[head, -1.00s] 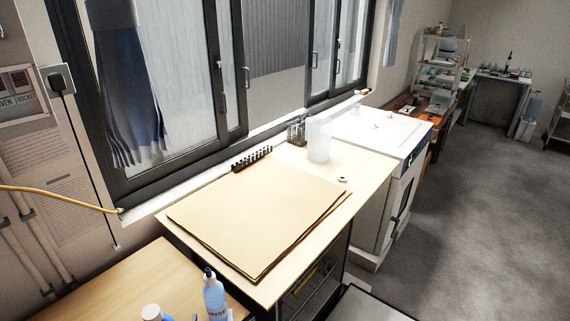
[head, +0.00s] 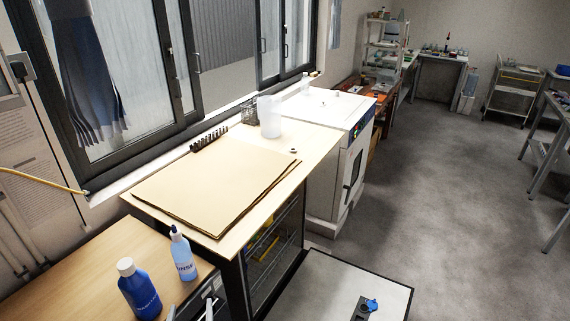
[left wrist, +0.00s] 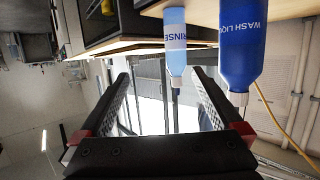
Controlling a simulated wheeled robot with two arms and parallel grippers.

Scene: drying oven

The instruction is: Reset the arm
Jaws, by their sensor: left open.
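My left gripper (head: 192,308) shows at the bottom edge of the head view, just below the wooden desk's edge. In the left wrist view its two dark fingers (left wrist: 159,78) with red bases stand apart, with nothing held between them. A blue wash bottle (head: 139,289) and a clear-blue rinse bottle (head: 183,254) stand on the desk beside it. The left wrist view is upside down and shows the wash bottle (left wrist: 239,45) and the rinse bottle (left wrist: 175,45) beyond the fingers. My right gripper is not in view.
A taller bench (head: 318,139) holds flat brown boards (head: 215,185), a black rack (head: 209,140) and a translucent beaker (head: 270,117). The white oven (head: 335,165) stands behind it. A grey-topped surface (head: 320,285) with a small blue-topped item (head: 370,304) is at bottom right. Open floor lies right.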

